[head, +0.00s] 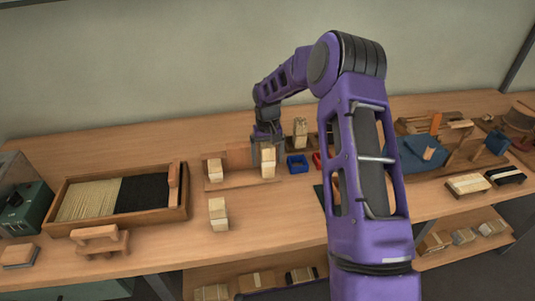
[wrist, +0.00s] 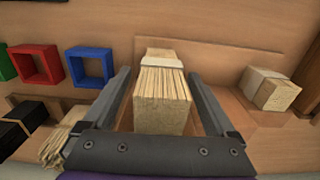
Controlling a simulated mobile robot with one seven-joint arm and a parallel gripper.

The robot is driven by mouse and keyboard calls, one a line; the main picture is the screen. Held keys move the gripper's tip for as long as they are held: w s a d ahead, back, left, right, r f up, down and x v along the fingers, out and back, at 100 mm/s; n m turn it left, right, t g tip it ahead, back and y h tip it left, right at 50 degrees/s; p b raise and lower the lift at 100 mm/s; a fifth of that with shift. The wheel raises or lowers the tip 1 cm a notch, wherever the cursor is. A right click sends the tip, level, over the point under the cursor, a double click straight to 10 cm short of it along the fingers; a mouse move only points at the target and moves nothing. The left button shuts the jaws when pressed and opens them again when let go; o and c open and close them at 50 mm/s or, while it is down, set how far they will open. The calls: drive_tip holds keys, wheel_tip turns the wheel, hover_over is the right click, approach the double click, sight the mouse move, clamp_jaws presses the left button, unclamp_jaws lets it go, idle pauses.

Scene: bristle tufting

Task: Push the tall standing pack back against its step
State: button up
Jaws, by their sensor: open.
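A tall pale bristle pack (head: 268,163) with a white band stands on a low wooden base (head: 240,184) in the head view. In the wrist view the same pack (wrist: 162,105) is between my two open fingers, with a narrow gap showing on each side. My gripper (head: 267,139) is at the pack's upper end, pointing down. A tan upright wooden piece (head: 238,155), which may be the step, stands left of and behind the pack. Whether the pack touches it cannot be told; the pack's foot is partly hidden in the wrist view.
A shorter banded pack (head: 214,171) stands at the base's left end, and another (head: 218,214) stands nearer the front edge. A blue open frame (head: 297,164) is just right of the base. A bristle tray (head: 118,199) lies to the left. Bare tabletop lies front right of the near pack.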

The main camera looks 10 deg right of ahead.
clamp_jaws()
drive_tip(key=shift+w, duration=0.4)
drive_tip(key=shift+w+r, duration=0.1)
drive_tip(key=shift+w, duration=0.35)
unclamp_jaws()
wheel_tip(320, 180, up, 17)
drive_tip(key=shift+r+p, duration=0.15)
drive_tip(key=shift+p, duration=0.2)
idle(0.8)
